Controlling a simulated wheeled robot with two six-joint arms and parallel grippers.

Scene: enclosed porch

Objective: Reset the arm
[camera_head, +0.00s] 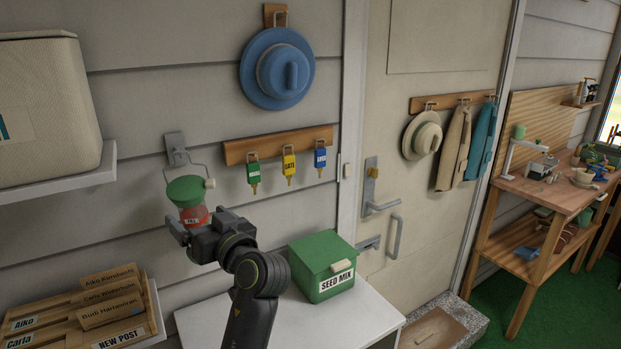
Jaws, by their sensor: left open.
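My left gripper (190,229) is open at the end of my dark arm, which rises from the bottom of the picture. It is just in front of and below a hanging feeder with a green lid (185,190) and a red lower part (194,215). The gripper overlaps the feeder's bottom in the picture; I cannot tell whether they touch. The feeder is by a wire bracket (175,146) on the wall. My right gripper is not in view.
A green "SEED MIX" box (320,254) stands on a white table (345,325) right of my arm. A wooden mail tray (125,333) is at lower left, a beige bin (60,100) on a shelf above. Keys hang on a rack (278,144). A door (415,150) and workbench (550,195) are right.

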